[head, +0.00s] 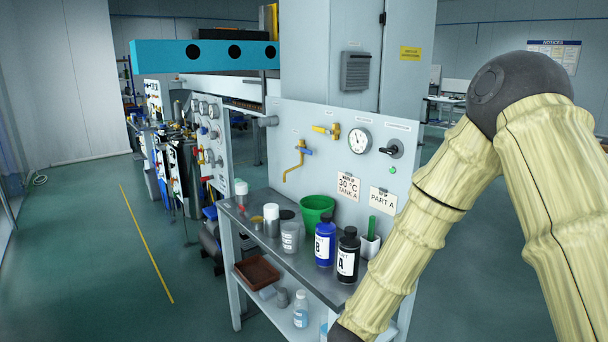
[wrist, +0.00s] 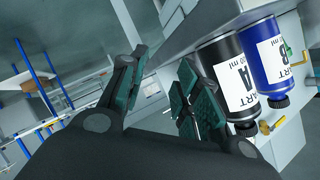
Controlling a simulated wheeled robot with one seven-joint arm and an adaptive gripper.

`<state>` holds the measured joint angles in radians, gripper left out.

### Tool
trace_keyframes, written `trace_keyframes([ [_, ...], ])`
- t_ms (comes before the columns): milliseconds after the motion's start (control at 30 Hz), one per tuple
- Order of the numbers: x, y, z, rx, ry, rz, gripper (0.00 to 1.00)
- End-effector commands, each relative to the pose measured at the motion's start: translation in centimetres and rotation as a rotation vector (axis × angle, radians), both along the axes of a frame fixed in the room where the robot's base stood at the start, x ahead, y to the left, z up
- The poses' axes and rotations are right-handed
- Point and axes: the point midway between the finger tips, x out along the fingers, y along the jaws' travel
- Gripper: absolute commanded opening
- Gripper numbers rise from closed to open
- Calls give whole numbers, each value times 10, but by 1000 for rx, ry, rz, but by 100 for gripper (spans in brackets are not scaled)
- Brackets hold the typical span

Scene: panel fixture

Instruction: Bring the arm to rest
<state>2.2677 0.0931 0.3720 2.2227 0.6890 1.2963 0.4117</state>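My arm, in pale ribbed covers, comes in from the right in the head view and bends down towards the front of the panel bench. My gripper (wrist: 160,78) shows in the wrist view with its two dark green padded fingers apart and nothing between them. Its fingers are out of the head view. The black bottle A (wrist: 232,75) and the blue bottle B (wrist: 265,60) appear beside the right finger in the wrist view. In the head view, bottle A (head: 347,256) and bottle B (head: 324,240) stand upright on the bench top.
The bench top (head: 262,246) also holds a green bucket (head: 316,209), a grey cup (head: 290,237) and a white holder (head: 369,247). The panel (head: 305,130) behind carries a yellow tap, a gauge and a black knob. A lower shelf holds a brown tray (head: 257,272). Open floor lies left.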

Motion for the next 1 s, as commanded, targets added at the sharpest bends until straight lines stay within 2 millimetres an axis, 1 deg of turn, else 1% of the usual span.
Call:
trace_keyframes([
  [33, -10, -2, -28, -18, 52, 34, 32],
  [67, -15, -2, -41, -28, 80, 56, 32],
  [100, -23, -3, -59, -41, 119, 86, 32],
  [167, -36, -5, -86, -59, 176, 131, 32],
  [200, -45, -6, -103, -72, 215, 160, 32],
  [267, -59, -8, -128, -89, 273, 203, 32],
  [300, -70, -9, -144, -99, 313, 234, 32],
  [367, -86, -11, -168, -114, 371, 279, 32],
  [400, -98, -12, -183, -123, 409, 310, 32],
  [467, -116, -15, -205, -136, 467, 356, 32],
  [500, -130, -16, -220, -145, 507, 388, 32],
  [567, -150, -19, -241, -155, 566, 435, 32],
  [600, -163, -21, -253, -163, 605, 466, 32],
  [667, -186, -23, -272, -171, 664, 514, 32],
  [700, -201, -26, -284, -177, 704, 546, 32],
  [767, -224, -29, -301, -183, 762, 594, 32],
  [800, -240, -31, -312, -187, 802, 629, 32],
  [867, -265, -34, -327, -191, 860, 679, 32],
  [900, -281, -37, -336, -194, 897, 713, 32],
  [1000, -318, -43, -353, -197, 981, 786, 32],
])
